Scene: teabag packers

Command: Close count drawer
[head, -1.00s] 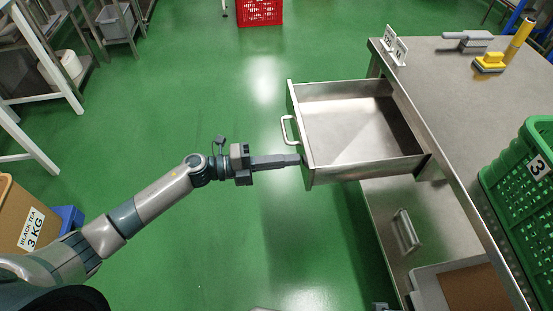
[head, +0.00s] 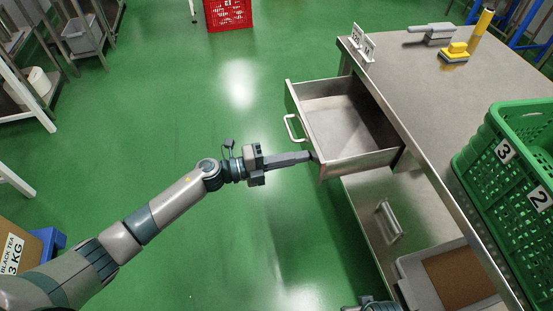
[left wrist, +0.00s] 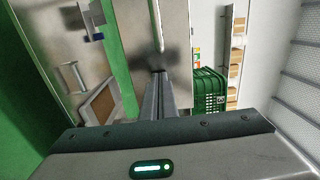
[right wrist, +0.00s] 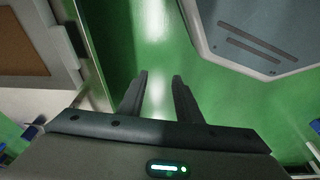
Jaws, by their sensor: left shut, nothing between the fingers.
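The count drawer (head: 345,135) is a grey metal drawer, empty and partly open, jutting left from the steel table. Its pale handle (head: 291,129) is on the front panel. My left gripper (head: 310,157) is shut and empty. Its fingertips are at the near end of the drawer front, right of and below the handle, and appear to touch the panel. The left wrist view shows the closed fingers (left wrist: 160,78) pointing at metal. My right gripper (right wrist: 157,80) is open and empty, over the green floor. Only a bit of its arm shows at the head view's bottom edge.
Green floor is clear left of the drawer.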

